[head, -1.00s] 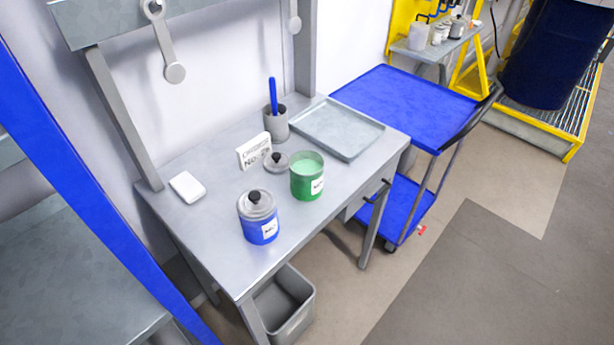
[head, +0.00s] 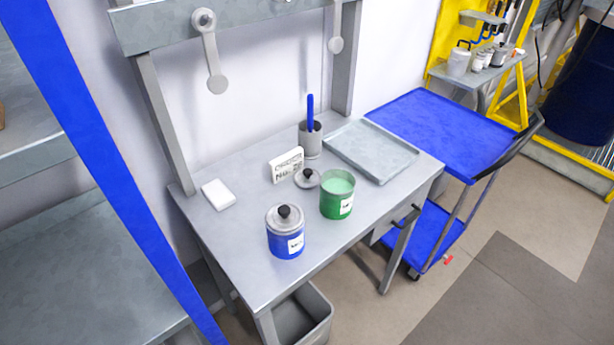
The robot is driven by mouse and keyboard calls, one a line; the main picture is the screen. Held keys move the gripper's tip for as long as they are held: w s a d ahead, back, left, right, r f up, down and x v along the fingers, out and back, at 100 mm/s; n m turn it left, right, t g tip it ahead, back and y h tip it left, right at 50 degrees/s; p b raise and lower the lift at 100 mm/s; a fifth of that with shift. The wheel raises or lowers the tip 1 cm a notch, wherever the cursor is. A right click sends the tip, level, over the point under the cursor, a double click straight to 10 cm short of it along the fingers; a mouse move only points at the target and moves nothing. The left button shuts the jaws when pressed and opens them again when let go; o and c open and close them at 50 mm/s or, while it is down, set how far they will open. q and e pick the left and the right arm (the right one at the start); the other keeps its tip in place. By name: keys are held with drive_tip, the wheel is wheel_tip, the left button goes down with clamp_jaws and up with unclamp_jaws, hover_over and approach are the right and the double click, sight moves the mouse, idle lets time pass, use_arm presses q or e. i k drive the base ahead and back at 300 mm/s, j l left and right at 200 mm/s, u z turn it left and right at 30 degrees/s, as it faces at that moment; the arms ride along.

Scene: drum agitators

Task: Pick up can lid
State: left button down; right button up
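A grey can lid with a black knob (head: 307,179) lies on the grey table, just behind and left of the open green can (head: 334,204). The green can holds light green contents and has a white label. A blue can (head: 285,243) stands nearer the front, with a grey lid with a black knob (head: 284,217) on top. Neither of my grippers shows in the head view.
The table (head: 240,255) also holds a white block (head: 218,194), a sign (head: 286,164), a grey cup (head: 310,143) with a blue stick, and a tray (head: 376,149). A blue cart (head: 440,122) stands right. A blue post (head: 105,175) rises left.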

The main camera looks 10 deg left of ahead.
sight(305, 178)
drive_tip(key=i+l+u, duration=0.1)
drive_tip(key=l, duration=0.2)
drive_tip(key=i+l+u, duration=0.15)
drive_tip(key=l, duration=0.2)
drive_tip(key=i+l+u, duration=0.1)
drive_tip(key=l, duration=0.25)
drive_tip(key=i+l+u, duration=0.15)
drive_tip(key=l, duration=0.2)
drive_tip(key=i+l+u, duration=0.1)
drive_tip(key=l, duration=0.25)
drive_tip(key=i, duration=0.05)
